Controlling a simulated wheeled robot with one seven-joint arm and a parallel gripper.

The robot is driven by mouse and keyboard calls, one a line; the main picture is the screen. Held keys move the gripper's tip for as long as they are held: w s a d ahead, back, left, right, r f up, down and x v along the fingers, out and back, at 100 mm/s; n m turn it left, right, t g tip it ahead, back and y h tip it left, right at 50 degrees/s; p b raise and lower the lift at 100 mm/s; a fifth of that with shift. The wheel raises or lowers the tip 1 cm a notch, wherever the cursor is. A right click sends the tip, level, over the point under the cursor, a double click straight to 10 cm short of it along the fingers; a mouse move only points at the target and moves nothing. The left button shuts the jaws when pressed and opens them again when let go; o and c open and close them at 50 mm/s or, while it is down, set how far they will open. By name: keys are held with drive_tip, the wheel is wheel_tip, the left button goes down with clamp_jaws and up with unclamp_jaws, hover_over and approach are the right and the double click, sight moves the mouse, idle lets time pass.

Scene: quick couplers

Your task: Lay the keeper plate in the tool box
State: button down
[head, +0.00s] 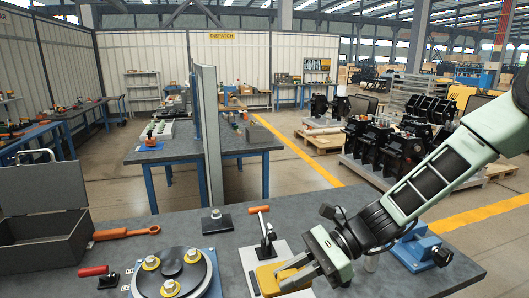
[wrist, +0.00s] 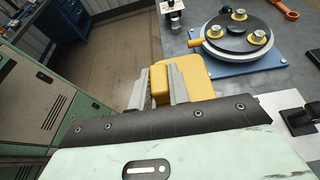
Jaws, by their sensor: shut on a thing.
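The yellow keeper plate (head: 268,279) is between the fingers of my gripper (head: 291,271), over a pale base plate near the front of the bench. In the wrist view the keeper plate (wrist: 191,72) shows between the two grey fingers of my gripper (wrist: 165,86), which is shut on it. I cannot tell whether the keeper plate touches the base plate below. The grey tool box (head: 42,246) stands at the bench's left end with its lid raised. My gripper is well to the right of it. The box's floor is mostly hidden.
A round fixture with yellow collars (head: 172,272) lies between the tool box and my gripper. An orange wrench (head: 125,232), a red-handled clamp (head: 96,272) and an upright clamp (head: 265,238) are nearby. A blue device (head: 418,247) is right. A tall panel (head: 209,140) stands behind.

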drive_tip(key=w+d+f+m+t, duration=0.2)
drive_tip(key=d+f, duration=0.3)
drive_tip(key=d, duration=0.4)
drive_tip(key=w+d+f+m+t+h, duration=0.1)
drive_tip(key=d+f+m+t, duration=0.3)
drive_tip(key=d, duration=0.5)
drive_tip(key=w+d+f+m+t+h, duration=0.1)
drive_tip(key=w+d+f+m+t, duration=0.3)
drive_tip(key=d, duration=0.5)
wheel_tip(320, 180, down, 3)
drive_tip(key=shift+w+d+r+t, duration=0.1)
drive_tip(key=shift+d+r+t, duration=0.1)
drive_tip(key=shift+t, duration=0.5)
